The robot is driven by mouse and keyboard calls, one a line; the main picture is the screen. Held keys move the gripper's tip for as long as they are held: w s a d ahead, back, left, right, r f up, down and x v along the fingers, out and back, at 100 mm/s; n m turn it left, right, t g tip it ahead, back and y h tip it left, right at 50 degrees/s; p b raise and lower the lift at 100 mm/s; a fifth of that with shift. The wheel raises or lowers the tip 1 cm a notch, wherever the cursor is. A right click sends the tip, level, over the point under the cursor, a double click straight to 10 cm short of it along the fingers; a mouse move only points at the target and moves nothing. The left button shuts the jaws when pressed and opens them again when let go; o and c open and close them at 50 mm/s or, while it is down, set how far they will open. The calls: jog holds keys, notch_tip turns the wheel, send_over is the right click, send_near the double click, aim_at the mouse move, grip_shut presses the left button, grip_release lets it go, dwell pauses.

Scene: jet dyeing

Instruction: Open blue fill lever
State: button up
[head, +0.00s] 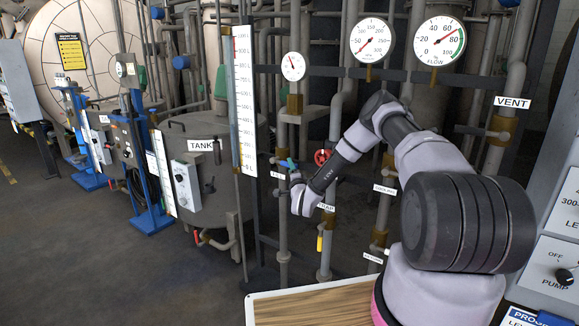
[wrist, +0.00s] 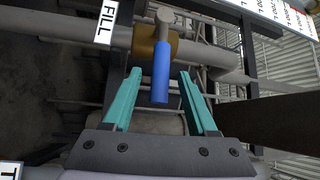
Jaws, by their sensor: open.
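The blue fill lever (wrist: 161,82) hangs from a brass valve body (wrist: 145,48) on a grey pipe. A white FILL label (wrist: 107,22) is on the pipe to its left in the wrist view. My gripper (wrist: 160,72) is open, with one teal finger on each side of the lever. Gaps show between the lever and both fingers, and I see no contact.
A yellow lever (head: 320,242) is on a pipe lower down. The tall level scale (head: 243,100) stands to the left, beside the tank (head: 205,185). A wooden-topped table (head: 290,308) is at the front.

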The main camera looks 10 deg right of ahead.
jog(key=shift+w+r, duration=0.2)
jog(key=shift+w, duration=1.15)
grip_shut()
dwell(0.4)
